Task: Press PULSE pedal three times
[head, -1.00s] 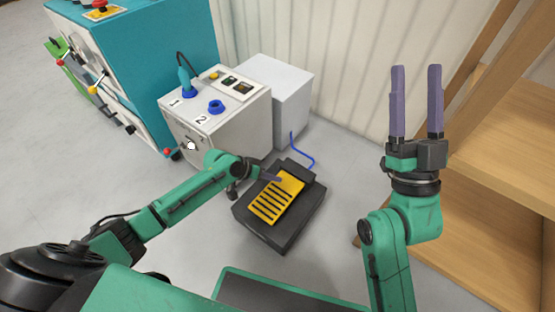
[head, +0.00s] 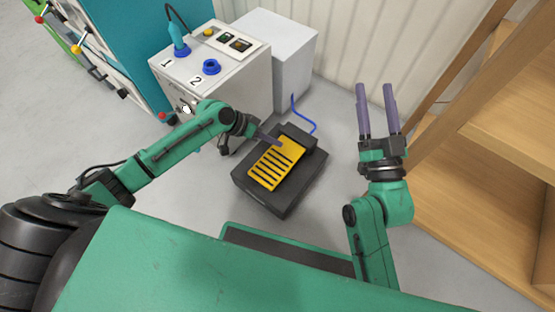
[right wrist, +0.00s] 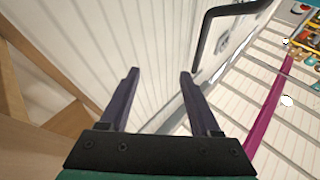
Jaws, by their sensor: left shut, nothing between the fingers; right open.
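The pedal is a yellow slotted plate (head: 272,168) on a black base (head: 291,196) that sits on the floor in the head view. No PULSE label can be read on it. My left gripper (head: 277,142) is shut and empty. Its fingertips are at the upper end of the yellow plate; I cannot tell whether they touch it. My right gripper (head: 376,102) is open and empty, raised to the right of the pedal with its fingers pointing up. Its two fingers also show in the right wrist view (right wrist: 157,85), apart with nothing between them.
A grey box with sockets 1 and 2 (head: 237,82) stands behind the pedal, with a teal plug (head: 180,48) in socket 1. A white box (head: 285,50) is beside it. A blue cable (head: 312,118) runs from the pedal. Wooden shelves (head: 490,170) stand on the right.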

